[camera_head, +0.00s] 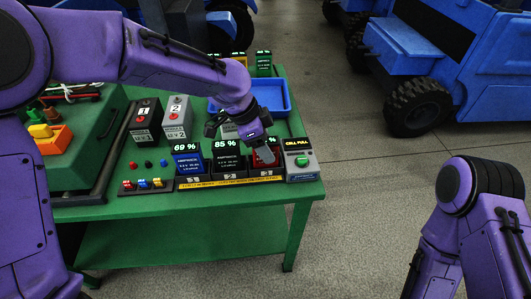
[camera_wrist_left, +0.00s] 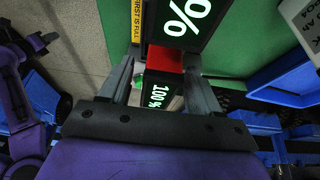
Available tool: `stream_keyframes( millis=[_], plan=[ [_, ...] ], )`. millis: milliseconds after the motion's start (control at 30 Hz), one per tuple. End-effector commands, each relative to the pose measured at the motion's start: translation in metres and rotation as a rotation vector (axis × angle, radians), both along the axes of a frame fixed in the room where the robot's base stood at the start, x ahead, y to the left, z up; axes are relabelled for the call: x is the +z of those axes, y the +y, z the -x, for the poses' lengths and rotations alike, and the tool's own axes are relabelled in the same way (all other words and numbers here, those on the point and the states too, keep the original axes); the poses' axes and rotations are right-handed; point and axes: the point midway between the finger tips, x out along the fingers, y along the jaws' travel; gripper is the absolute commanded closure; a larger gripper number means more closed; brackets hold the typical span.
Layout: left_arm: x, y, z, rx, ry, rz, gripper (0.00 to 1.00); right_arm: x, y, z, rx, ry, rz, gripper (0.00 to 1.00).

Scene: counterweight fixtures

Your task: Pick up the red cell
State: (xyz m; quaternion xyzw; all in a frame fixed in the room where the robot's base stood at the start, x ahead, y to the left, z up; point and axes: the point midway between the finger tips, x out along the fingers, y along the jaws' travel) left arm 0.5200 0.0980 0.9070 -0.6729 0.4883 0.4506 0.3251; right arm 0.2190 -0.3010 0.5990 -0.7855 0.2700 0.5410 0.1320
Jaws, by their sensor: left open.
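The red cell (camera_head: 264,157) sits in the rightmost of the numbered slots at the front of the green table, partly covered by my left gripper (camera_head: 256,140). In the left wrist view the red cell (camera_wrist_left: 165,60) shows between the two fingers of my left gripper (camera_wrist_left: 159,68). Those fingers are apart; I cannot tell whether either touches the cell. A 100 % display (camera_wrist_left: 160,96) lies by the cell in that view. My right arm shows at the right of the head view, but its gripper is not in view.
A blue cell (camera_head: 187,161) and a black cell (camera_head: 227,160) stand left of the red one. The grey CELL FULL box (camera_head: 301,171) with its green button is close on the right. A blue tray (camera_head: 274,94) lies behind.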

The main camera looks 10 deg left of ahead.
Motion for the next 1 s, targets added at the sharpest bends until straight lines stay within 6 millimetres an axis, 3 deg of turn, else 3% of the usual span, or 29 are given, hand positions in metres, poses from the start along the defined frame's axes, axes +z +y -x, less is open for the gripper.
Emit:
stream_keyframes(
  millis=[100, 333, 500, 533, 833, 1000],
  plan=[
    [-0.014, -0.007, -0.002, -0.003, 0.000, 0.000, 0.37, 0.000, 0.000, 0.000, 0.000, 0.000, 0.000, 1.00],
    [-0.016, -0.008, -0.002, -0.003, -0.002, 0.002, 0.37, 0.000, 0.000, 0.000, 0.000, 0.000, 0.000, 1.00],
    [-0.015, -0.008, -0.002, -0.004, -0.002, 0.001, 0.93, 0.000, 0.000, 0.000, 0.000, 0.000, 0.000, 1.00],
    [-0.015, -0.008, -0.002, -0.004, -0.002, 0.001, 1.00, 0.000, 0.000, 0.000, 0.000, 0.000, 0.000, 1.00],
    [-0.012, -0.008, -0.003, -0.003, -0.003, 0.002, 1.00, 0.000, 0.000, 0.000, 0.000, 0.000, 0.000, 1.00],
    [0.005, -0.009, -0.004, -0.004, -0.007, 0.003, 1.00, 0.002, 0.000, 0.000, 0.000, 0.000, 0.000, 1.00]
  ],
)
